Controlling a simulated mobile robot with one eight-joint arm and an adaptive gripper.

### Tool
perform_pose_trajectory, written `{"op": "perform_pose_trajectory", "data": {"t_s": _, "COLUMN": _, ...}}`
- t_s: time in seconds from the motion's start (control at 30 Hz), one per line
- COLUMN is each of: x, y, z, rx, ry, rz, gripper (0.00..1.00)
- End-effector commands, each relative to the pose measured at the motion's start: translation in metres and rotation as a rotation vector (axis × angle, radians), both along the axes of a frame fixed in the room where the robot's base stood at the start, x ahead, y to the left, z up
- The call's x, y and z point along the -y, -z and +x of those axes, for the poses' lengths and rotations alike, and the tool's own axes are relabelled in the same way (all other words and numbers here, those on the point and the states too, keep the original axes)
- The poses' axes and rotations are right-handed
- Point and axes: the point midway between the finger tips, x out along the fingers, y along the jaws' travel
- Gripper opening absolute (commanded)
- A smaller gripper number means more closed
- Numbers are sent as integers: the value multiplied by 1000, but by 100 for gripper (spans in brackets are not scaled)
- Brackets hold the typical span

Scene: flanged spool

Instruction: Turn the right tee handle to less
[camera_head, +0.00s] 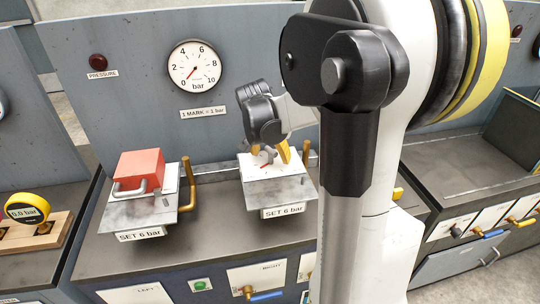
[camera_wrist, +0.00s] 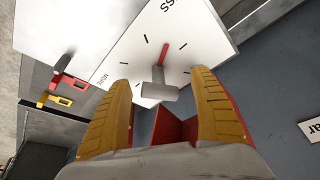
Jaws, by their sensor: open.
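The right tee handle (camera_wrist: 158,85) is a grey T-shaped bar on a white dial plate (camera_wrist: 200,25) with black tick marks. A red pointer mark (camera_wrist: 163,52) lies beside it. The plate carries the word MORE, and letters ending in SS show near its top edge. My gripper (camera_wrist: 160,78) is open, with yellow fingers on either side of the handle and a visible gap to each. In the head view my gripper (camera_head: 270,149) is over the right white plate (camera_head: 287,170), where the handle is partly hidden by the fingers.
A pressure gauge (camera_head: 195,66) on the back panel has its needle near the low end. To the left, a red block (camera_head: 139,170) with a grey handle sits on another plate. Brass levers (camera_head: 187,185) stand beside the plates. SET 6 bar signs (camera_head: 283,210) hang in front.

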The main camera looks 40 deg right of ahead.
Motion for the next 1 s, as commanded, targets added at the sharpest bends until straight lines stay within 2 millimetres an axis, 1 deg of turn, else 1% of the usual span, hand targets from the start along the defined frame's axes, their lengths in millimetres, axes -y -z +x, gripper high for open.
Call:
{"op": "perform_pose_trajectory", "data": {"t_s": 0.1, "x": 0, "y": -1, "z": 0, "rx": 0, "ry": 0, "rz": 0, "gripper": 72}}
{"op": "perform_pose_trajectory", "data": {"t_s": 0.17, "x": 0, "y": 0, "z": 0, "rx": 0, "ry": 0, "rz": 0, "gripper": 55}}
{"op": "perform_pose_trajectory", "data": {"t_s": 0.2, "x": 0, "y": 0, "z": 0, "rx": 0, "ry": 0, "rz": 0, "gripper": 43}}
{"op": "perform_pose_trajectory", "data": {"t_s": 0.27, "x": 0, "y": 0, "z": 0, "rx": 0, "ry": 0, "rz": 0, "gripper": 24}}
{"op": "perform_pose_trajectory", "data": {"t_s": 0.3, "x": 0, "y": -1, "z": 0, "rx": 0, "ry": 0, "rz": 0, "gripper": 13}}
{"op": "perform_pose_trajectory", "data": {"t_s": 0.37, "x": 0, "y": -1, "z": 0, "rx": 0, "ry": 0, "rz": -1, "gripper": 7}}
{"op": "perform_pose_trajectory", "data": {"t_s": 0.4, "x": 0, "y": -1, "z": 0, "rx": 0, "ry": 0, "rz": -1, "gripper": 2}}
{"op": "perform_pose_trajectory", "data": {"t_s": 0.43, "x": 0, "y": -1, "z": 0, "rx": 0, "ry": 0, "rz": -1, "gripper": 0}}
{"op": "perform_pose_trajectory", "data": {"t_s": 1.0, "x": 1, "y": -2, "z": 1, "rx": 4, "ry": -2, "rz": -3, "gripper": 0}}
